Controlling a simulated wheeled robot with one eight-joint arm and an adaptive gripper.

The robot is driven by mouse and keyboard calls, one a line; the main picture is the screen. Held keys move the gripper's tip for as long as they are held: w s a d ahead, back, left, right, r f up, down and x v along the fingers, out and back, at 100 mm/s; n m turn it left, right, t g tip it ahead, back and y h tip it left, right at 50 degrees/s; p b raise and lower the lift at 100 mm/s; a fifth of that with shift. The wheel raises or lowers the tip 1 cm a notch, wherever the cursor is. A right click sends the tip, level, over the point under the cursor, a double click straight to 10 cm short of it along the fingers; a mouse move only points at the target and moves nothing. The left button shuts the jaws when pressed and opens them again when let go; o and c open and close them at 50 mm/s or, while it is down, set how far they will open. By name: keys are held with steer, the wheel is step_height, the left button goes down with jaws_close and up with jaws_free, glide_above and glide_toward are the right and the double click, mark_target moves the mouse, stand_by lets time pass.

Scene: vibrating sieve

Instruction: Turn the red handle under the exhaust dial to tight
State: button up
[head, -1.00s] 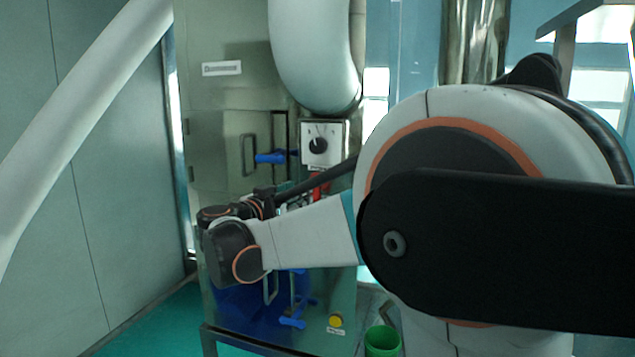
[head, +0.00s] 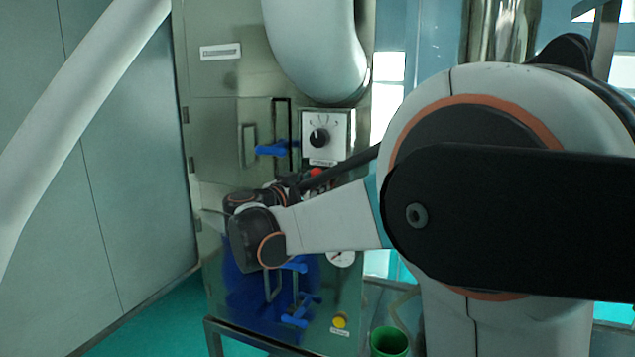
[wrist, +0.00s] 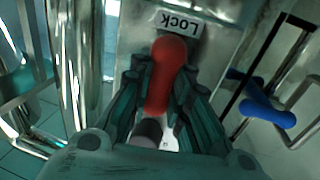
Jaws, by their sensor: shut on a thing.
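The exhaust dial (head: 319,137) is a black knob on a white plate on the steel cabinet. The red handle (head: 316,172) shows only as a small patch just below the dial, partly hidden by my arm. In the wrist view the red handle (wrist: 164,62) lies lengthwise between my dark green fingers, its rounded end by an upside-down LOCK label (wrist: 181,21). My gripper (wrist: 157,88) is shut on the red handle. In the head view the fingers are hard to make out behind my wrist.
A blue handle (head: 274,149) sits left of the dial; it also shows at right in the wrist view (wrist: 262,103). Lower on the cabinet are another blue handle (head: 296,319) and a yellow button (head: 340,320). A green bin (head: 391,342) stands at lower right.

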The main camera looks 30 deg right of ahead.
jaws_close()
steer(key=n+b, duration=0.3)
steer(key=shift+f+n+h, duration=0.2)
steer(key=shift+n+h, duration=0.1)
steer(key=n+b, duration=0.2)
steer(key=n, duration=0.1)
steer(key=n+t+b, duration=0.1)
steer(key=n+b, duration=0.1)
steer(key=n, duration=0.1)
steer(key=shift+w+a+t, duration=0.1)
steer(key=shift+w+t, duration=0.05)
steer(key=shift+t, duration=0.15)
steer(key=n+t+b, duration=0.1)
steer(key=n+b, duration=0.1)
steer(key=n, duration=0.3)
steer(key=shift+f, duration=0.1)
steer(key=shift+a+n+t+b, duration=0.1)
steer(key=shift+n+t+b, duration=0.65)
steer(key=shift+n, duration=1.95)
steer(key=o, duration=0.9)
jaws_free()
steer(key=shift+w, duration=0.1)
